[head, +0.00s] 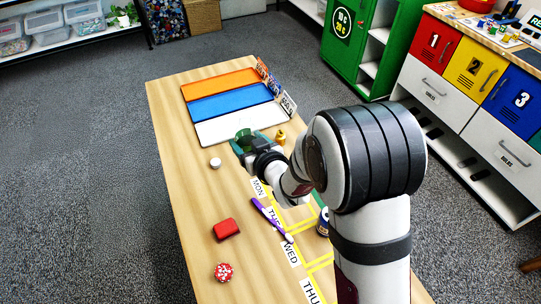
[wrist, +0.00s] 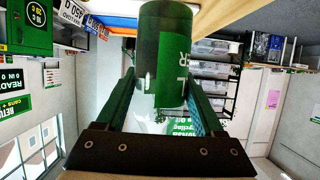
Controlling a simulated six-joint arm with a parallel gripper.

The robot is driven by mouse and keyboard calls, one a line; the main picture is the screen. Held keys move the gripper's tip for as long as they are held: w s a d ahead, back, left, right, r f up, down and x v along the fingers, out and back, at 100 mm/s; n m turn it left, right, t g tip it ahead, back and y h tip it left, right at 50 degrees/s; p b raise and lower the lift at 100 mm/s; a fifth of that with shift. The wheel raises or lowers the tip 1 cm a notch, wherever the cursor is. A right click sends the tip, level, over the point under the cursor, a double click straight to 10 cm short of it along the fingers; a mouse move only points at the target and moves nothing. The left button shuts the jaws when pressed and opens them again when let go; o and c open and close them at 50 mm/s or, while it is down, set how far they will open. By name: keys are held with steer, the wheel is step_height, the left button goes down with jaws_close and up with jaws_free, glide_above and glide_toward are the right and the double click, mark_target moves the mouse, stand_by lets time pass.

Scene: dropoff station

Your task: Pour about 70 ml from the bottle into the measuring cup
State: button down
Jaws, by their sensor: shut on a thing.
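My gripper (wrist: 165,110) is shut on a green bottle (wrist: 166,50), whose dark green body with white lettering shows between the two fingers in the wrist view. In the head view the bottle (head: 244,133) is a small green shape at my gripper (head: 246,143), over the table near the white tray. Its tilt and the level inside it are too small to tell. A pale, see-through patch shows below the bottle between the fingers in the wrist view; I cannot tell what it is. I cannot make out the measuring cup in either view; my arm hides part of the table.
Orange, blue and white trays (head: 205,132) lie at the table's (head: 185,190) far end. A gold object (head: 280,137) stands right of my gripper. A white ball (head: 215,162), red box (head: 226,229), red spotted object (head: 223,272) and purple object (head: 268,215) lie nearer. The left side is mostly clear.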

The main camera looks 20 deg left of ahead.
steer(key=a+f+m+t+h, duration=0.1)
steer(key=f+m+h, duration=0.1)
steer(key=w+a+f+m+t+h, duration=0.1)
steer(key=f+m+h, duration=0.1)
steer(key=f, duration=0.1)
steer(key=w+a+f+m+t+h, duration=0.1)
steer(key=f+m+h, duration=0.1)
steer(key=f, duration=0.1)
steer(key=shift+a+f+m+t+h, duration=0.15)
steer(key=shift+a+m+t+h, duration=0.15)
steer(key=shift+t+h, duration=0.1)
steer(key=shift+s+d+f, duration=0.1)
steer(key=shift+s+f, duration=0.1)
steer(key=shift+f, duration=0.05)
steer(key=shift+d+m, duration=0.1)
steer(key=shift+m, duration=0.2)
